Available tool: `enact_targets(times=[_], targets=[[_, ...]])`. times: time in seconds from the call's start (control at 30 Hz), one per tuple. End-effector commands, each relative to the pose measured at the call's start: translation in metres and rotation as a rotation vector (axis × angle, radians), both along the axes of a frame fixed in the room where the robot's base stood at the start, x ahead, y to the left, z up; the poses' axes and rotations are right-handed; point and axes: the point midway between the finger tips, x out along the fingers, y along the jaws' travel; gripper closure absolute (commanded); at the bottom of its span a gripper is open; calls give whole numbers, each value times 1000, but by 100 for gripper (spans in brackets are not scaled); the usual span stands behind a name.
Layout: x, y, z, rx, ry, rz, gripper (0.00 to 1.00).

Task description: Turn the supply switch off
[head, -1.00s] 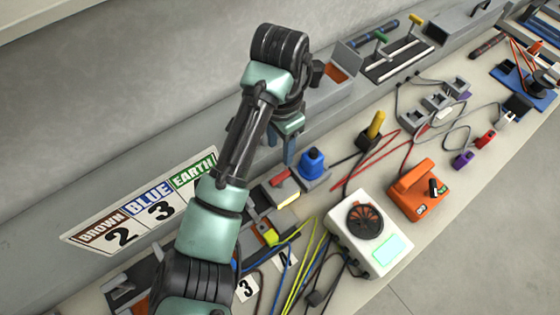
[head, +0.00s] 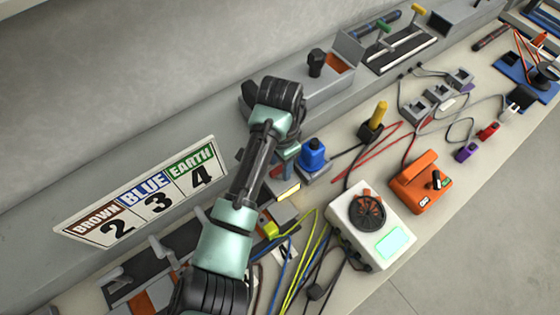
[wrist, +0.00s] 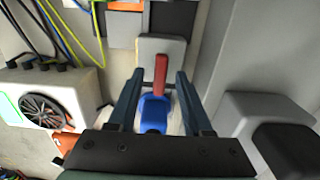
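The supply switch seems to be the red lever (wrist: 160,76) on a pale grey block (wrist: 164,47) in the wrist view. The lever stands up between my gripper's two fingers (wrist: 157,84), which are open with a gap on each side of it. A blue knob or plug (wrist: 153,112) is just behind the lever, closer to my palm. In the head view my gripper (head: 284,160) is low over the bench beside the blue plug (head: 313,154). My arm mostly hides the lever there.
A white meter with a dial (head: 370,222) and an orange box (head: 420,183) stand to the right. Loose cables (head: 300,262) lie in front. A grey box with a black knob (head: 316,62) is behind. A number sign (head: 145,195) is at left.

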Motion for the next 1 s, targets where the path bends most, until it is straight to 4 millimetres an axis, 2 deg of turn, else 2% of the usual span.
enact_targets(times=[0.03, 0.27, 0.67, 1.0], targets=[[0, 0, 0, 0, 0, 0, 57], [0, 0, 0, 0, 0, 0, 99], [0, 0, 1, -1, 0, 11, 100], [0, -1, 4, -3, 2, 169, 100]])
